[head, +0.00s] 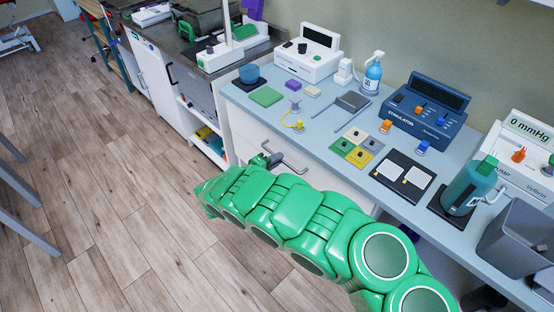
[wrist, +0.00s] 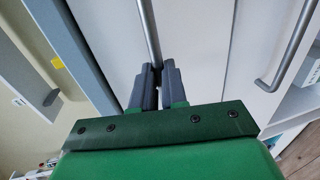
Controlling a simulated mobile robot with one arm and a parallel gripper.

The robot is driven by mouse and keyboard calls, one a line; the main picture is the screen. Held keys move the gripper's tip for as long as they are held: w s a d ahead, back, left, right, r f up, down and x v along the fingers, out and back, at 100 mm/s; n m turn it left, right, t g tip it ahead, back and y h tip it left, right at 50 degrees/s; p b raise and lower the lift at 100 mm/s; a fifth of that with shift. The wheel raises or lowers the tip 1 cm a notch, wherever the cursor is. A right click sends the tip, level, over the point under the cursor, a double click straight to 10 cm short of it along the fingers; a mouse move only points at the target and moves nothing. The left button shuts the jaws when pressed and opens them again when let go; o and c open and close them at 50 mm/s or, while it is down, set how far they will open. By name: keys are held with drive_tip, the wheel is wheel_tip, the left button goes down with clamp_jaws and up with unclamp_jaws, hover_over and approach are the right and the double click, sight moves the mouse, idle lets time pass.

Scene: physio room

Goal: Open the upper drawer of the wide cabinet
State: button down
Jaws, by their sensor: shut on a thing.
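The wide cabinet (head: 320,181) has white fronts under the blue-grey counter. Its upper drawer (head: 246,125) lies just below the counter edge and has a grey bar handle (head: 289,163). My gripper (head: 273,160) is at the left part of this handle. In the wrist view, my gripper (wrist: 154,76) has its dark fingers shut on the bar handle (wrist: 148,28), which runs up from between them. The upper drawer's white front (wrist: 190,45) shows behind. I see no clear gap at the drawer, so it looks closed. My green arm hides much of the lower cabinet.
A second bar handle (wrist: 288,48) is on the neighbouring front in the wrist view. The counter (head: 318,130) holds a stimulator (head: 428,108), a teal bottle (head: 468,187) and a grey bin (head: 518,240). The wooden floor (head: 110,200) at left is open.

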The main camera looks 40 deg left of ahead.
drive_tip(key=f+v, duration=0.3)
drive_tip(key=v, duration=1.1)
drive_tip(key=s+f+v, duration=0.1)
drive_tip(key=f+v, duration=0.1)
drive_tip(key=v, duration=1.2)
drive_tip(key=shift+f, duration=0.5)
drive_tip(key=shift+s, duration=0.1)
drive_tip(key=c, duration=1.2)
unclamp_jaws()
drive_tip(key=shift+s+r, duration=0.1)
drive_tip(key=v, duration=0.7)
drive_tip(key=shift+s, duration=0.3)
